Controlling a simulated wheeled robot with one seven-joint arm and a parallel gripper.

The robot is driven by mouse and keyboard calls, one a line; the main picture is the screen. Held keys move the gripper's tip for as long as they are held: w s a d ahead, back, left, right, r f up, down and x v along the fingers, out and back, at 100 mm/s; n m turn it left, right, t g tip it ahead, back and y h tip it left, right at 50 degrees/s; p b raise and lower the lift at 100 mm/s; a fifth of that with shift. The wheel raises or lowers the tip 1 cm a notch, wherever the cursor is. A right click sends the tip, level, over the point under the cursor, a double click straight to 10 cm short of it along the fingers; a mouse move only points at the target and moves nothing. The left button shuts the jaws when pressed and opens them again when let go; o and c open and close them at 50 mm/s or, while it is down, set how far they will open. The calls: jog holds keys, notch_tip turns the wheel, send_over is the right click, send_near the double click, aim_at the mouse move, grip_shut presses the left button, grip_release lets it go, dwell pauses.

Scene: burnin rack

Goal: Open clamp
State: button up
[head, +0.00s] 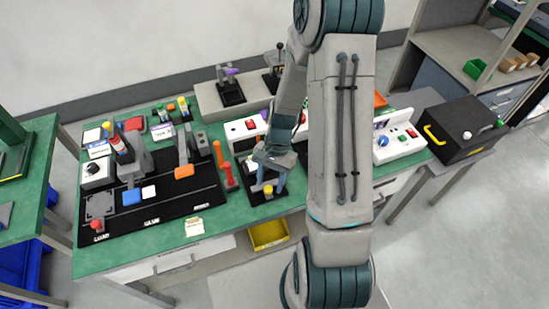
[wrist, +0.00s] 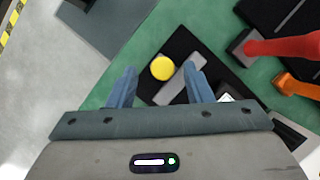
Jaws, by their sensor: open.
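My gripper (head: 271,182) is open and empty above a small black fixture (head: 254,197) at the front of the green bench. In the wrist view its two blue fingers (wrist: 161,80) stand apart, with the fixture's yellow knob (wrist: 162,67) and grey bar (wrist: 176,83) showing between them. The knob (head: 268,189) also shows just below the fingers in the head view. Two upright handles, one red (head: 231,175) and one orange-red (head: 218,153), stand left of my gripper. Which part is the clamp is not clear. My arm hides the bench right of the fixture.
A black mat (head: 150,212) with a blue block (head: 131,197) and an orange-tipped lever (head: 184,171) lies left. White boxes with red buttons (head: 250,125) stand behind. A yellow bin (head: 268,234) sits below the bench front. A black case (head: 465,130) stands far right.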

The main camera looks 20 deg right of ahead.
jog(key=b+v, duration=0.1)
jog(key=v, duration=1.1)
jog(key=shift+r, duration=0.1)
jog(key=s+a+r+n+t+h, duration=0.3)
jog(key=s+r+n+t, duration=0.3)
jog(key=s+r+n, duration=0.3)
jog(key=s+a+r, duration=0.1)
jog(key=s+r, duration=0.2)
jog(key=r, duration=0.1)
jog(key=shift+r+t, duration=0.4)
